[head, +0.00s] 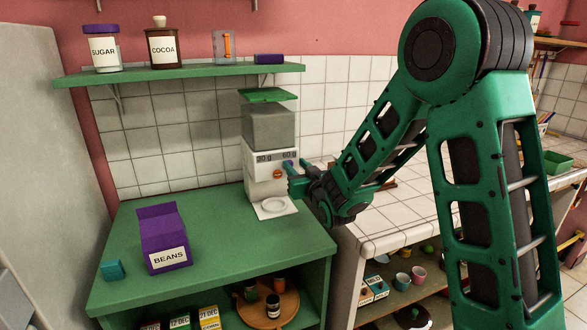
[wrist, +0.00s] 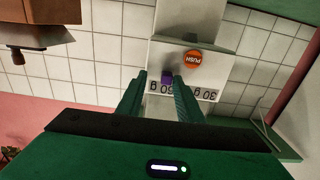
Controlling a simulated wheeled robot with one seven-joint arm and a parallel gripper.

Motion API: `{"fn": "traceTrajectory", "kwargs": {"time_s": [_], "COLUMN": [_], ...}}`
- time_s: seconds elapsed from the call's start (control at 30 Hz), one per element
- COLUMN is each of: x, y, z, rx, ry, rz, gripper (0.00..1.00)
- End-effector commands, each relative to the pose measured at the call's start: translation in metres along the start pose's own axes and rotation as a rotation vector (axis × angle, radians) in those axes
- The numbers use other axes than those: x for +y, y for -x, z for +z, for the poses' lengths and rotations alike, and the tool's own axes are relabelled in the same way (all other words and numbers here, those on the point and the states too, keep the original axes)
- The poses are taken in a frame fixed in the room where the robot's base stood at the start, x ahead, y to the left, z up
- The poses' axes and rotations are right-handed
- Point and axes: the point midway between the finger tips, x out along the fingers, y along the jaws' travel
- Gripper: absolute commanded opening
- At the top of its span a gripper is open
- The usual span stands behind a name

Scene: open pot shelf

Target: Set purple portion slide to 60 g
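The dispenser (head: 270,160) is a pale box with a grey hopper, standing on the green counter. Its front has a 30 g mark on the left and a 60 g mark on the right in the head view. The purple portion slide (wrist: 167,77) shows in the wrist view, beside the partly covered 60 g mark (wrist: 163,90) and away from the 30 g mark (wrist: 205,94). My gripper (wrist: 160,78) is open at the dispenser front. The slide lies between its fingertips, nearer the right one, with a gap to the left one. In the head view my gripper (head: 296,165) hides the slide.
An orange push button (wrist: 193,59) is close to my fingertips. A white dish (head: 274,205) sits below the spout. A purple BEANS carton (head: 163,236) and a teal block (head: 112,270) stand on the counter. A green shelf (head: 190,74) with jars hangs above.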

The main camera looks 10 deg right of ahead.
Motion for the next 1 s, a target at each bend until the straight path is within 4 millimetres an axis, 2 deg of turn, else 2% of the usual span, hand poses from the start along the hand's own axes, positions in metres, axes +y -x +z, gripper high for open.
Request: {"fn": "traceTrajectory", "kwargs": {"time_s": [0.37,0.47,0.8,1.0], "x": [-0.005,-0.005,-0.003,-0.002], "y": [0.005,0.017,0.080,0.100], "z": [-0.003,-0.002,-0.001,0.000], "rx": [0.006,0.005,0.002,0.001], "ry": [-0.003,-0.003,-0.001,-0.002], "rz": [-0.007,-0.007,-0.008,-0.008], "gripper": [0.33,0.33,0.33,0.33]}}
